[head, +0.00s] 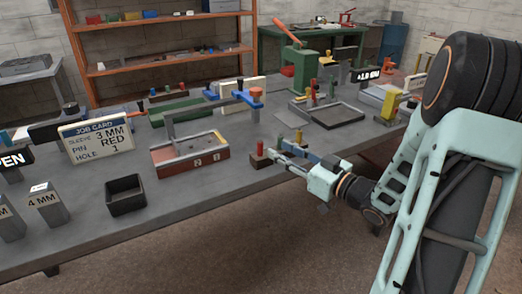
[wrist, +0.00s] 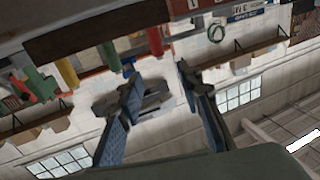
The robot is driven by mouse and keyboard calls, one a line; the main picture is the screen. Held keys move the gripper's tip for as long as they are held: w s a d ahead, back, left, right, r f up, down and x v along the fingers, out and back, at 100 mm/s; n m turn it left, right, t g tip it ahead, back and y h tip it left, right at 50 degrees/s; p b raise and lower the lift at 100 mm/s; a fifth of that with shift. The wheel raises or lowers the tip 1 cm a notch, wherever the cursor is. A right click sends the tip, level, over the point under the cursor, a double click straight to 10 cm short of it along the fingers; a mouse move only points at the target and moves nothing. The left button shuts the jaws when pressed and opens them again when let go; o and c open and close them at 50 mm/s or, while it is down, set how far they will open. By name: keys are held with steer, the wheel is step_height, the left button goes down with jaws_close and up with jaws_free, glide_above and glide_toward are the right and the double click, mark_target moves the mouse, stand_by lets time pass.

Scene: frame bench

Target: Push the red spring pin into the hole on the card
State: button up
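The job card (head: 95,137) reads sleeve 3 MM, pin RED, hole 1. The red pin (head: 260,148) stands upright in a brown block (head: 257,161) near the bench's front edge. It also shows in the wrist view (wrist: 155,41), hanging upside down in that picture. A green pin (wrist: 109,55) and a yellow pin (wrist: 68,72) are beside it. My gripper (head: 277,149) is beside the block, partly covering it. In the wrist view its two blue fingers (wrist: 157,82) are apart with nothing between them. A red-brown fixture (head: 185,169) with numbered labels stands left of the block.
A black open bin (head: 126,194) and 4 MM block (head: 45,205) stand front left. A grey tray (head: 336,115) and a green press (head: 304,72) are farther back. Bare bench lies between bin and fixture.

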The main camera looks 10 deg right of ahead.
mark_target(262, 142)
steer(key=x, duration=0.9)
steer(key=shift+f+b, duration=0.25)
steer(key=shift+b, duration=0.1)
steer(key=shift+c, duration=0.5)
jaws_close()
